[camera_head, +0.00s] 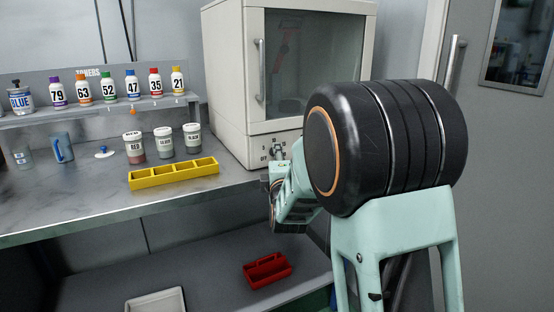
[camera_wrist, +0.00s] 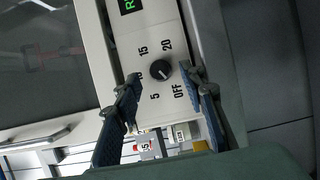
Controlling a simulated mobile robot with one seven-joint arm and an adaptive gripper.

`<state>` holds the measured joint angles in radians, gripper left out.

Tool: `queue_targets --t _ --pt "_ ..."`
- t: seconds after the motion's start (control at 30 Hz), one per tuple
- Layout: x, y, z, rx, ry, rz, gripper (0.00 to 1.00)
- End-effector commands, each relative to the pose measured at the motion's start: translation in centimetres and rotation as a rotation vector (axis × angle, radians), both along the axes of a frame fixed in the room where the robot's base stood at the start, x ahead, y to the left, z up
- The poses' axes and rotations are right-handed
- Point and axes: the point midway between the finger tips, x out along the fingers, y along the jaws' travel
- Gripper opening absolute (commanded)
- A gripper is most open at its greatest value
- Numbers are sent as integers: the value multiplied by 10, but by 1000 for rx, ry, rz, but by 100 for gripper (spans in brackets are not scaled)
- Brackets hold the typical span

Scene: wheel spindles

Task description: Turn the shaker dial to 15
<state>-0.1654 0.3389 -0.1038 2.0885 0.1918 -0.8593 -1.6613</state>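The shaker (camera_head: 226,75) is a white cabinet with a glass door, standing at the right end of the counter. Its round black dial (camera_wrist: 160,70) sits on a white panel in the wrist view, ringed by the labels OFF, 5, 15 and 20. Another label at the left is mostly covered by a finger. I cannot tell for sure which label the dial points at. My gripper (camera_wrist: 159,75) is open, with one blue-padded finger on each side of the dial; gaps show between fingers and dial. In the head view my gripper is at the panel, partly hidden by my arm.
A yellow divided tray (camera_head: 174,182) and three lidded jars (camera_head: 164,143) stand on the counter left of the shaker. A toner rack (camera_head: 100,104) with several bottles is behind. A red tray (camera_head: 266,270) lies on the lower shelf. A door (camera_head: 500,150) is at the right.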

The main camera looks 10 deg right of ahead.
Motion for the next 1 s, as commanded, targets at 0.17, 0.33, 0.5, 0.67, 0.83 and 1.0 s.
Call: queue_targets --t 0.17,0.33,0.5,0.67,0.83,1.0 --pt "15 -2 0 0 0 -1 38" --pt "19 -2 0 -1 0 -1 38" --pt "18 -2 0 -1 0 -1 38" --pt "18 -2 0 -1 0 -1 22" --pt "18 -2 0 -1 0 -1 4" --pt "18 -2 0 1 1 -1 0"
